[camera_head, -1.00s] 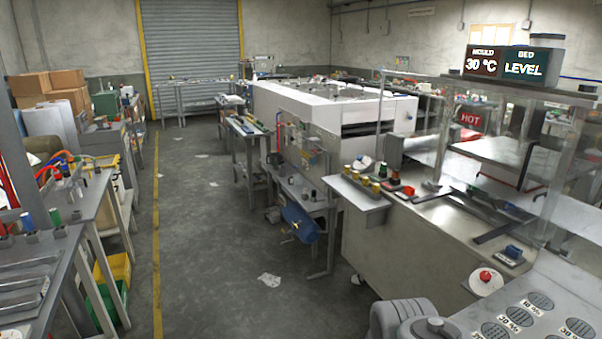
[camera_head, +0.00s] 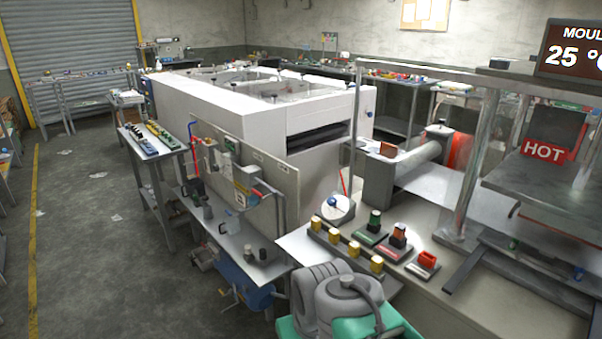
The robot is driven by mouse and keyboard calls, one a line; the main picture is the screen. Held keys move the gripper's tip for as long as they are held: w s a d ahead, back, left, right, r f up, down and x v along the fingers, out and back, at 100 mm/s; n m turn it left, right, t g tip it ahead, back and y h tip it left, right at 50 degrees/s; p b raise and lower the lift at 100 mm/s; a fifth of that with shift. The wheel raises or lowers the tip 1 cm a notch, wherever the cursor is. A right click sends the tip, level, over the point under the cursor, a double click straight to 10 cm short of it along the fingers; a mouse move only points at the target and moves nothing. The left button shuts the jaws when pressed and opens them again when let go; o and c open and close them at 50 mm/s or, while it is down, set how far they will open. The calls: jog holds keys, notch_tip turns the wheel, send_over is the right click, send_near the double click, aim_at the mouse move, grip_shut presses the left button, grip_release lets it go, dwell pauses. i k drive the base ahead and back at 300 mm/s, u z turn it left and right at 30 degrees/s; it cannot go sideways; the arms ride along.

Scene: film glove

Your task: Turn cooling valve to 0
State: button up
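A white round dial with a blue knob (camera_head: 333,204) stands on the near left corner of the steel machine bench. It may be the cooling valve, but no label or setting can be read at this size. A dark mould display (camera_head: 580,52) at the upper right reads 25 °C and is cut off by the frame edge. Grey rounded parts of my arm and a green part show at the bottom centre, in front of the bench. My gripper's fingers are not in view.
A rack of yellow cylinders (camera_head: 345,243) sits in front of the dial, with green, orange and red controls (camera_head: 397,237) to its right. A red HOT sign (camera_head: 544,149) hangs at a press on the right. Open floor lies at left.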

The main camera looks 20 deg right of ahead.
aim_at(332, 201)
jog(key=i, duration=1.4)
jog(key=u, duration=1)
